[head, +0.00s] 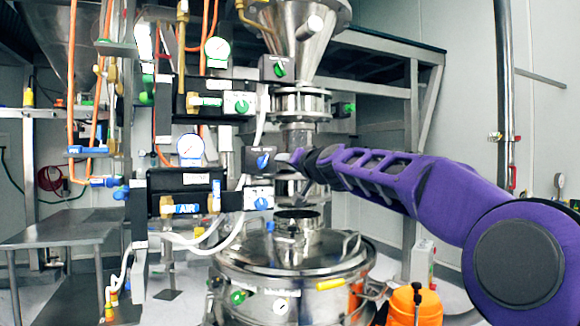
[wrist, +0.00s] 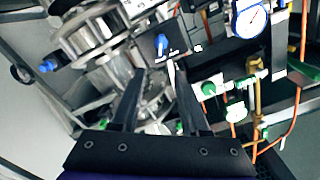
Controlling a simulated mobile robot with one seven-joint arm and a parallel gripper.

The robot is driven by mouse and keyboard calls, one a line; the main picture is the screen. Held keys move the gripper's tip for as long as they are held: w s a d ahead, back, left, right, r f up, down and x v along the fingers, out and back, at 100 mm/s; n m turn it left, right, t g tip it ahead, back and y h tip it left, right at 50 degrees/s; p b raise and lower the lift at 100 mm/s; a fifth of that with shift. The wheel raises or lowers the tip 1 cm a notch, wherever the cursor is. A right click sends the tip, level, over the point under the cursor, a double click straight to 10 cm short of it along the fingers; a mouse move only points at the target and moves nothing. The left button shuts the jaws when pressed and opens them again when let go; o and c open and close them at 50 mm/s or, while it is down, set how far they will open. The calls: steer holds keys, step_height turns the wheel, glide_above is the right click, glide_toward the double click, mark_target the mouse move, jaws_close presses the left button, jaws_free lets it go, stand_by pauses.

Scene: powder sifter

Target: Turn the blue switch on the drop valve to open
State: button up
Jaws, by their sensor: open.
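A blue switch (head: 263,160) sits on a small black box beside the steel pipe below the hopper. In the wrist view, a blue switch (wrist: 161,44) on a black box with a small white label lies just beyond the fingertips. My gripper (wrist: 155,69) is open, with its two black fingers apart and nothing between them. In the head view, my gripper (head: 284,157) reaches in from the right and is close to the right side of the switch. I cannot tell from these frames whether the fingers touch the box, nor read the switch's setting.
Another blue knob (head: 261,203) is just below, and a green knob (head: 279,69) is above. Gauges, black valve boxes and hoses crowd the left. A steel vessel (head: 295,262) stands underneath. The wrist view also shows a blue knob (wrist: 48,66) at left and a green knob (wrist: 208,88).

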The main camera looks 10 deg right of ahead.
steer(key=shift+s, duration=0.65)
